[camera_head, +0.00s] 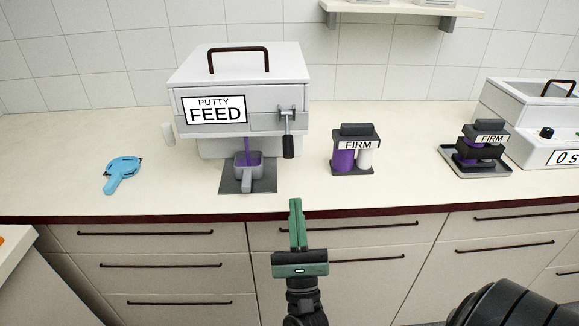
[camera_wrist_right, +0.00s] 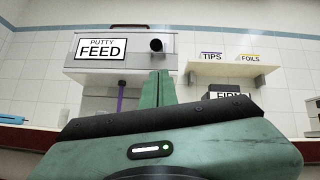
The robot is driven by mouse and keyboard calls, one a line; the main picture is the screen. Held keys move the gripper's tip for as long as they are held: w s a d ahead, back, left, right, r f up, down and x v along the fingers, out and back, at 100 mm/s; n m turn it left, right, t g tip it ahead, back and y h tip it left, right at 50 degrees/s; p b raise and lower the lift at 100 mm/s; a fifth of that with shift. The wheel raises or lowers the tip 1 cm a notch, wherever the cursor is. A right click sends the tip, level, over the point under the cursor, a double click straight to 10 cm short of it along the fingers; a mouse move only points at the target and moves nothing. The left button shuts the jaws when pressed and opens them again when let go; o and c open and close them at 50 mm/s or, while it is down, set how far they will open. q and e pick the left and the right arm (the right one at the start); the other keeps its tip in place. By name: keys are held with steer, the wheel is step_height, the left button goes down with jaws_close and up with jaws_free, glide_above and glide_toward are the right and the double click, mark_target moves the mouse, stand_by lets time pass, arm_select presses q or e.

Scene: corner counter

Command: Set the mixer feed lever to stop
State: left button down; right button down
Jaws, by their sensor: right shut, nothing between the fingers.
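The putty feed mixer (camera_head: 240,75) is a white box with a "PUTTY FEED" label, standing on the counter in the head view. Its feed lever (camera_head: 288,145) hangs down on the right of the front, with a metal arm and black grip. In the right wrist view the lever's black end (camera_wrist_right: 156,45) shows above my fingers. A purple strand (camera_head: 246,152) runs from the mixer into a grey cup (camera_head: 248,172) on a dark mat. My right gripper (camera_head: 296,205) is shut and empty, in front of the counter edge, below and apart from the lever. My left gripper is not in view.
A light-blue tool (camera_head: 122,173) lies on the counter at left. A "FIRM" holder (camera_head: 355,150) with purple and white cylinders stands right of the mixer. Another "FIRM" stack (camera_head: 484,148) sits on a tray beside a white machine (camera_head: 545,120). The counter before the lever is clear.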

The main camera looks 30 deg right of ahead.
steer(key=p, duration=0.3)
glide_toward(288, 135)
steer(key=w+d, duration=0.3)
steer(key=w, duration=0.1)
steer(key=shift+w+r, duration=0.3)
steer(key=shift+r, duration=0.15)
